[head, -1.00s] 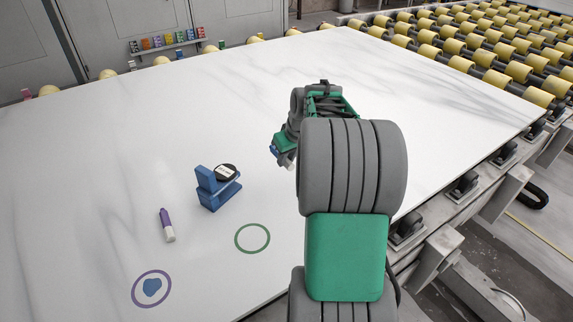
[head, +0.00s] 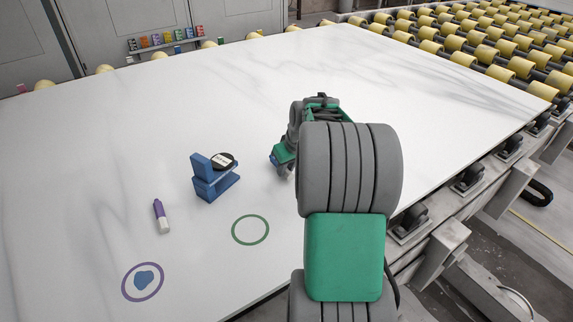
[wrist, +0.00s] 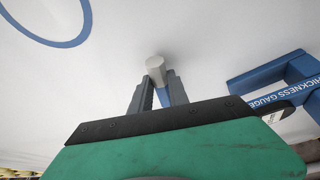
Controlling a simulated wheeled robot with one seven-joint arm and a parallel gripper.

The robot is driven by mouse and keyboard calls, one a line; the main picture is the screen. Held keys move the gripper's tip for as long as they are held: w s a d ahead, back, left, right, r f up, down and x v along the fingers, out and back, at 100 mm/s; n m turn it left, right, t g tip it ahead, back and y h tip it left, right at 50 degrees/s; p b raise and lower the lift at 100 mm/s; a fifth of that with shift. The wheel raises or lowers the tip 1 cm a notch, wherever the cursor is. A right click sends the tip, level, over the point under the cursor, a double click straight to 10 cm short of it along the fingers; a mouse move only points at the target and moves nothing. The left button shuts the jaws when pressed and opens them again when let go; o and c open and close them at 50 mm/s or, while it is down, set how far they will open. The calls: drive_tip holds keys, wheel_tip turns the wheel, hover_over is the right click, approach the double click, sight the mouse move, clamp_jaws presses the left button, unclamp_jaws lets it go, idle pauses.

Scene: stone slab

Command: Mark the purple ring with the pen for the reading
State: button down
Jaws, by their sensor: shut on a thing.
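The purple ring (head: 124,290) is drawn on the pale slab at the lower left of the head view, with a blue blot (head: 144,280) inside it. A purple pen with a white end (head: 160,215) lies on the slab above and right of that ring. My gripper (head: 284,169) is right of the blue gauge, partly hidden by my arm. In the wrist view my gripper (wrist: 158,88) is shut on a blue pen with a grey-white end (wrist: 155,66). Whether that pen touches the slab, I cannot tell.
A green ring (head: 236,238) lies on the slab, right of the purple pen. The blue thickness gauge (head: 205,188) stands nearby with a black disc (head: 223,160). A blue ring (wrist: 72,42) shows in the wrist view.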

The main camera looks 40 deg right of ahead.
drive_tip(key=shift+f, duration=0.2)
drive_tip(key=c, duration=1.2)
unclamp_jaws()
drive_tip(key=v, duration=0.8)
drive_tip(key=s+a+r+p, duration=0.2)
drive_tip(key=a+r+p, duration=0.1)
drive_tip(key=a, duration=0.6)
drive_tip(key=s+a+r+p, duration=0.2)
drive_tip(key=a+r+p, duration=0.1)
drive_tip(key=a, duration=0.5)
drive_tip(key=shift+n+g, duration=0.4)
drive_tip(key=shift+g, duration=0.2)
drive_tip(key=s+a+p, duration=0.1)
drive_tip(key=s+a, duration=0.2)
drive_tip(key=s+a+p, duration=0.1)
drive_tip(key=s+a, duration=0.2)
drive_tip(key=s, duration=0.1)
drive_tip(key=s+a+p, duration=0.1)
drive_tip(key=s+a, duration=0.2)
drive_tip(key=shift+s+a+f, duration=0.15)
drive_tip(key=shift+a+f, duration=0.2)
drive_tip(key=shift+f, duration=0.05)
